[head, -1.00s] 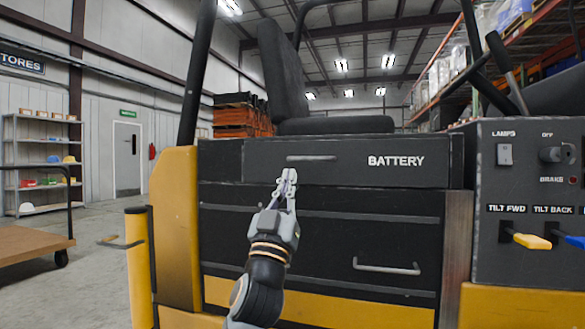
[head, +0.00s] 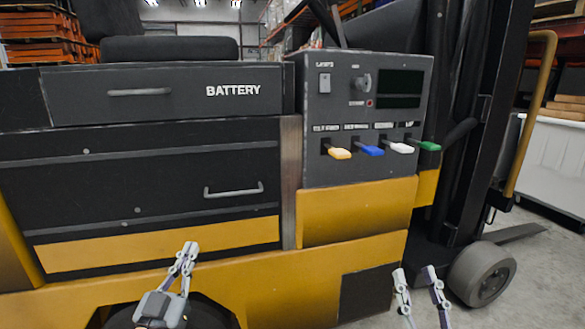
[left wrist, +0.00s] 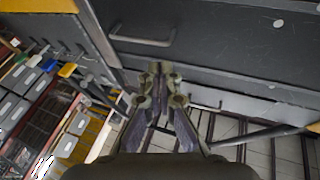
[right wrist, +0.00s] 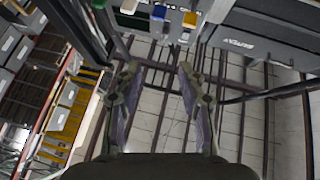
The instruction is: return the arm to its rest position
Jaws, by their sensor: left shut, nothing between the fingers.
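My left gripper (head: 187,256) is at the lower middle left of the head view, in front of the yellow lower body of a forklift (head: 270,275). Its fingers are together with nothing between them, and they also show together in the left wrist view (left wrist: 157,85). My right gripper (head: 415,275) is at the bottom right of the head view. Its two fingers stand apart and empty, and the right wrist view shows the same gap (right wrist: 157,75). Neither gripper appears to touch the forklift.
A drawer marked BATTERY (head: 170,95) and a lower panel with a handle (head: 233,191) face me. A control panel (head: 345,90) carries yellow, blue, white and green levers. A wheel (head: 482,274) and a white bin (head: 558,160) stand to the right.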

